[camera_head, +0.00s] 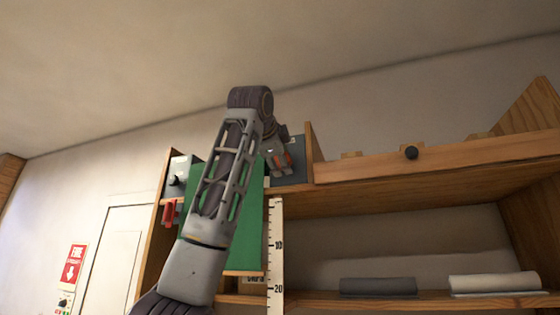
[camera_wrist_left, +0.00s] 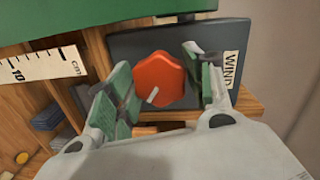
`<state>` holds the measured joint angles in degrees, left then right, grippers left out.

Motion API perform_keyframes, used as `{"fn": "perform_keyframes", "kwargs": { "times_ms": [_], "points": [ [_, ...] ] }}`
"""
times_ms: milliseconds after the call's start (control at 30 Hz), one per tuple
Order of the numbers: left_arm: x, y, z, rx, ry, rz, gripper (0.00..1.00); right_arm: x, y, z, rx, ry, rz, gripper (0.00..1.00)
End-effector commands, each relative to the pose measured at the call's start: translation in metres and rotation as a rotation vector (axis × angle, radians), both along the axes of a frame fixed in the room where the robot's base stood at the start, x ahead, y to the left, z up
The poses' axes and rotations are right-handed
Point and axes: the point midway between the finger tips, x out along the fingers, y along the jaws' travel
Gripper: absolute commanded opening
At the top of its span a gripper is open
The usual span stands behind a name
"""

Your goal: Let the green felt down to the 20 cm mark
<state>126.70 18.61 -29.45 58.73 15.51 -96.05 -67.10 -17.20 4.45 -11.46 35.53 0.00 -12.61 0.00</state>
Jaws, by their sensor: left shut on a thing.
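The green felt (camera_head: 250,230) hangs down the left part of the wooden cabinet, partly hidden by my left arm. Its lower edge lies between the 10 and 20 marks of the white ruler (camera_head: 275,262), nearer 20. My left gripper (camera_head: 279,160) is up at the dark panel right of the felt's top. In the left wrist view, the gripper (camera_wrist_left: 160,92) is shut on the red-orange knob (camera_wrist_left: 158,78), one finger on each side. A "WIND" label (camera_wrist_left: 231,69) is on the panel beside it. The felt (camera_wrist_left: 90,14) and ruler (camera_wrist_left: 40,66) also show there. My right gripper is not in view.
A grey box with a dark knob (camera_head: 178,180) and a red handle (camera_head: 169,212) sit left of the felt. A dark roll (camera_head: 378,286) and a pale roll (camera_head: 495,283) lie on the lower shelf.

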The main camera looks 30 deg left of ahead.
Motion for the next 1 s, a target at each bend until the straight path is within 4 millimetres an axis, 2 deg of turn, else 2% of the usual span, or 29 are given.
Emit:
{"fn": "perform_keyframes", "kwargs": {
  "times_ms": [300, 500, 1000],
  "points": [
    [0.0015, -0.0009, -0.0024, 0.247, 0.066, 0.000, 0.28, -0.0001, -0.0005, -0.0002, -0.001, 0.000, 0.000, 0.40],
    [0.0016, -0.0009, -0.0026, 0.350, 0.092, -0.001, 0.28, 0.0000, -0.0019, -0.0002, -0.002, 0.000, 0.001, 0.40],
    [0.0022, -0.0015, -0.0034, 0.414, 0.110, -0.002, 0.28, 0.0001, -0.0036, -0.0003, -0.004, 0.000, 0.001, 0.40]
  ]
}}
